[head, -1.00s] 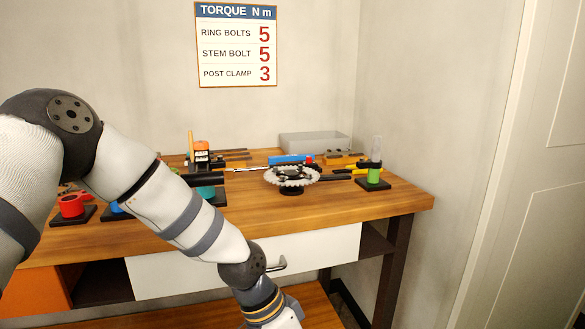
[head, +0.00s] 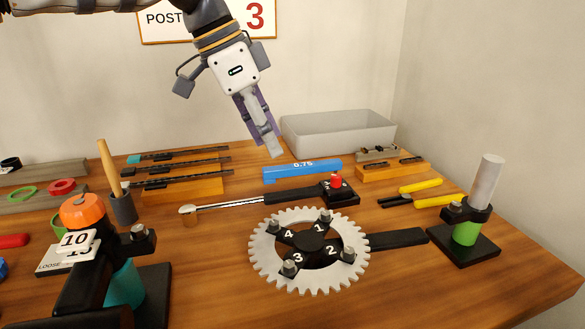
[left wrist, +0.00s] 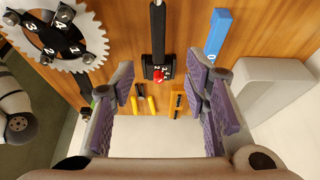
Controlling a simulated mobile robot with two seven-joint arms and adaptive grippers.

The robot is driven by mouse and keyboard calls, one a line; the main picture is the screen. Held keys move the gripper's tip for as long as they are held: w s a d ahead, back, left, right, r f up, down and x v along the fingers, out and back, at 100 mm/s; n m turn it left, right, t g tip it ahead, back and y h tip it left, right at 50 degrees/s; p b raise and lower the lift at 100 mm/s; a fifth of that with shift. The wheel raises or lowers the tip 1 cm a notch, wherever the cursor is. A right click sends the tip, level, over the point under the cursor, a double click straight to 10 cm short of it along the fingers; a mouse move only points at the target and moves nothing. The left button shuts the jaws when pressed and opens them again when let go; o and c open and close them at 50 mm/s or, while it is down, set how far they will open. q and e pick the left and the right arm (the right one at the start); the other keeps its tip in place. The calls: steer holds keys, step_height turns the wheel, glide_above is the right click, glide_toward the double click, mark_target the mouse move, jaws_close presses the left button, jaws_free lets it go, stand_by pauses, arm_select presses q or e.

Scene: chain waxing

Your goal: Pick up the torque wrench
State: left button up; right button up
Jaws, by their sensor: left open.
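A long tool that looks like the torque wrench (head: 283,197) lies on the wooden bench behind the chainring. It has a silver head and shaft at left, a black handle, and a black numbered block with a red knob at its right end. In the left wrist view its handle (left wrist: 158,28) runs down from the top edge, with the block and red knob ahead of the jaws. My left gripper (head: 268,148) hangs above the back of the bench, beyond the wrench and apart from it. Its purple-padded fingers (left wrist: 160,92) are spread and empty. My right gripper is not seen.
A toothed chainring (head: 262,270) with numbered bolts stands in front of the wrench. A blue gauge (head: 302,171) lies close behind it. A grey bin (head: 340,136) is at the back. Yellow-handled pliers (head: 420,187) and a green-based post (head: 466,234) are at right; an orange-topped device (head: 83,211) is front left.

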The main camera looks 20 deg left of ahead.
mark_target(294, 191)
arm_select(q)
steer(key=x, duration=1.1)
steer(key=shift+d+f+b, duration=0.25)
steer(key=shift+f+b, duration=0.1)
steer(key=shift+f, duration=0.1)
jaws_close()
